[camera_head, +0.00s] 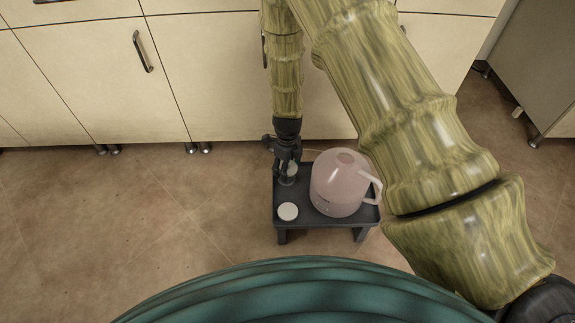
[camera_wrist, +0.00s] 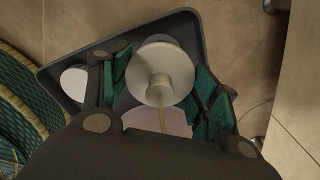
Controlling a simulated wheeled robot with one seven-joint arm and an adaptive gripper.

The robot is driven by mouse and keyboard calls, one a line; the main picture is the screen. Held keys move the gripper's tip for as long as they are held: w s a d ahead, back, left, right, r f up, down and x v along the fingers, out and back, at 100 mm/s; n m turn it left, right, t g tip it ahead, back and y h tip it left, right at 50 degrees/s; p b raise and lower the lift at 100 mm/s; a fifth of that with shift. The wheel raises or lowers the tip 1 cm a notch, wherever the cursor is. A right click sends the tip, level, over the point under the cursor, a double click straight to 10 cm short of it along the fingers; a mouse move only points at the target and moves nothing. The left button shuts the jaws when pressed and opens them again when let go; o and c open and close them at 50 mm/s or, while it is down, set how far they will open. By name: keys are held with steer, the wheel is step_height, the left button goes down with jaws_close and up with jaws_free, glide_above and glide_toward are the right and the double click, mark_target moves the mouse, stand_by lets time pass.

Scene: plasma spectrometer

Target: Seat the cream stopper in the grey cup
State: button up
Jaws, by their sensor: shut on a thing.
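My gripper (camera_head: 288,160) points down over the left part of a small dark tray-topped stand. In the wrist view my gripper (camera_wrist: 162,78) has its green finger pads on either side of the cream stopper (camera_wrist: 160,72), a round disc with a short stem, and is shut on it. In the head view the stopper (camera_head: 292,169) is a small pale patch between the fingers. A greyish round shape (camera_head: 287,182) just below the fingers may be the grey cup; it is mostly hidden, and I cannot tell whether the stopper touches it.
A pink kettle-like vessel (camera_head: 338,184) with a pale handle stands close right of my gripper on the dark stand (camera_head: 313,219). A white-topped round piece (camera_head: 288,211) sits at the stand's front left. Cream cabinets (camera_head: 85,80) stand behind; the floor at left is clear.

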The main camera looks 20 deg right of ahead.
steer(key=shift+f, duration=1.3)
steer(key=o, duration=1.1)
step_height(320, 180, up, 12)
stand_by(0.4)
stand_by(0.4)
